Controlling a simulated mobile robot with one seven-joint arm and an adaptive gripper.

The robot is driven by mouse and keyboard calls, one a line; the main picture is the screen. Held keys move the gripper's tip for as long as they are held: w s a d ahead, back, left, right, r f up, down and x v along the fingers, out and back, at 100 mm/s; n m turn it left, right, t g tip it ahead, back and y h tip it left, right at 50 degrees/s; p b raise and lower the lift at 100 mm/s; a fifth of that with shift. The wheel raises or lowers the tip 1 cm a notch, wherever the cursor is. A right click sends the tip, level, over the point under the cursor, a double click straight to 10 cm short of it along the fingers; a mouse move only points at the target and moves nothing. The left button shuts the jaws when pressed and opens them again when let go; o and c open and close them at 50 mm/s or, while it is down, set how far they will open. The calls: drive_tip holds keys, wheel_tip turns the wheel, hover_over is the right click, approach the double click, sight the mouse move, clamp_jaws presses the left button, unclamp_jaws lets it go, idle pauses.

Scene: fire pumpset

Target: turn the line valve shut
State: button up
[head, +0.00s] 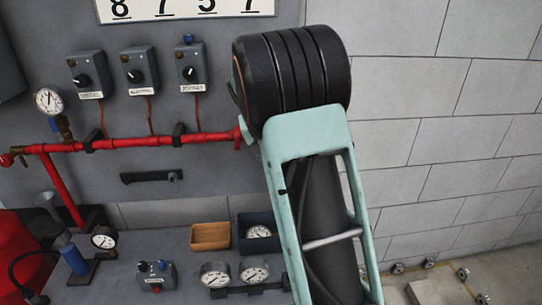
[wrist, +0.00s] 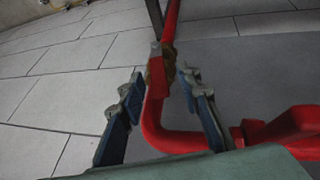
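In the wrist view, my gripper (wrist: 163,80) is open, with one blue-padded finger on each side of a red upright part. This red part (wrist: 156,78) has brownish, brass-like pieces (wrist: 168,55) around its top, where the line valve seems to be; its lever cannot be told apart clearly. A gap shows left of the red part; the right finger is closer, and contact cannot be told. Below, the red pipe (wrist: 172,140) bends right. In the head view, the red line (head: 140,143) runs along the grey panel; my arm hides its right end and my gripper.
Three switch boxes (head: 138,72) hang above the line, with a gauge (head: 48,100) at left. A black handle (head: 150,176) is below. The bench holds a wooden tray (head: 210,236), a dark bin (head: 257,220), gauges (head: 215,274) and a button box (head: 156,275). A block wall (head: 420,110) stands at right.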

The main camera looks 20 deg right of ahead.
drive_tip(key=v, duration=1.2)
drive_tip(key=shift+f, duration=0.1)
